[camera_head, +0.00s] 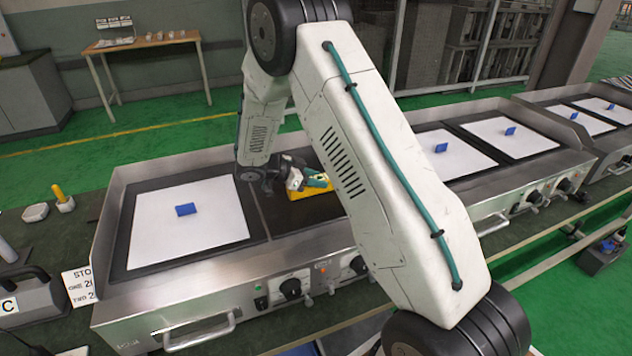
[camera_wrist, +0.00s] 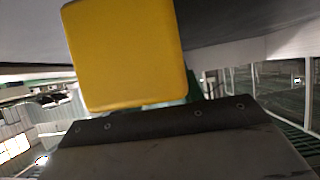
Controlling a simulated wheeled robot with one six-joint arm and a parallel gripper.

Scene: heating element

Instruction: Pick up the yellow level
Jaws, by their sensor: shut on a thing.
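The yellow level (camera_head: 318,191) shows as a small yellow strip in the head view, over the dark middle plate of the near griddle. My arm hides its right part. My gripper (camera_head: 312,182) is at the level and shut on it; the fingertips are small and partly hidden. In the wrist view the level (camera_wrist: 127,52) is a large yellow block with rounded corners, close to the camera, above the dark edge of my gripper. I cannot tell whether it touches the plate.
White sheets with blue blocks lie on the griddles, one on the left (camera_head: 187,210) and several on the right. The near griddle's steel front (camera_head: 215,305) carries knobs and a handle. A yellow-capped post (camera_head: 62,198) stands at the left. A wooden table (camera_head: 150,42) is at the back.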

